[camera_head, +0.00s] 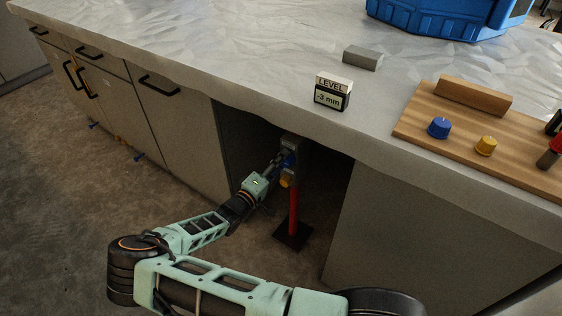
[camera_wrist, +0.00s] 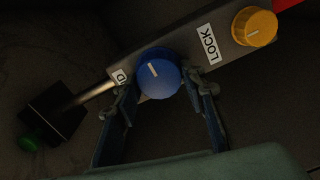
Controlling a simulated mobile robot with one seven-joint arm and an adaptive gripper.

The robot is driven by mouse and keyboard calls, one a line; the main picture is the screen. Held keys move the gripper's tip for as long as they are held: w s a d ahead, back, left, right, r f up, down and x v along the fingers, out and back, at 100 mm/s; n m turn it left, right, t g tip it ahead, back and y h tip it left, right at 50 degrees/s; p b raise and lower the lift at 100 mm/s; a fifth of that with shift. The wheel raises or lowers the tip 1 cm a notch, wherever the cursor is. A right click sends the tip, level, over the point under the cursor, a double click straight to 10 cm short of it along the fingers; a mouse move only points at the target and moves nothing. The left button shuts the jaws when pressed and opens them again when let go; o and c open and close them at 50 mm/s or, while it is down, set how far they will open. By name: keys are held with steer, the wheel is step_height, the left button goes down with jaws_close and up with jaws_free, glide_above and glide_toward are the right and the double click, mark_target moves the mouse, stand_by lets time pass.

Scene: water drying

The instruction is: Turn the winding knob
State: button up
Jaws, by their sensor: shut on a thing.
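The winding knob is a round blue knob with a pale pointer line; it shows in the wrist view (camera_wrist: 157,74) and small under the counter in the head view (camera_head: 288,159). It sits on a grey metal plate (camera_wrist: 222,62). Next to it is a label partly hidden, with only its last letter, D, readable. My gripper (camera_wrist: 160,88) has one finger on each side of the blue knob and is shut on it. In the head view my gripper (camera_head: 277,163) reaches into the opening under the counter. A yellow knob (camera_wrist: 254,27) beside the LOCK label is untouched.
A red post (camera_head: 294,210) stands below the plate on a dark base (camera_head: 293,236). A small display (camera_head: 332,93) on the counter reads LEVEL -3 mm. A wooden board (camera_head: 430,112) with blue and yellow knobs lies at the right. Cabinet walls flank the opening.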

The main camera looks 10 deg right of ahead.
stand_by(0.3)
steer(key=o, duration=1.2)
steer(key=shift+c, duration=0.2)
steer(key=v, duration=1.2)
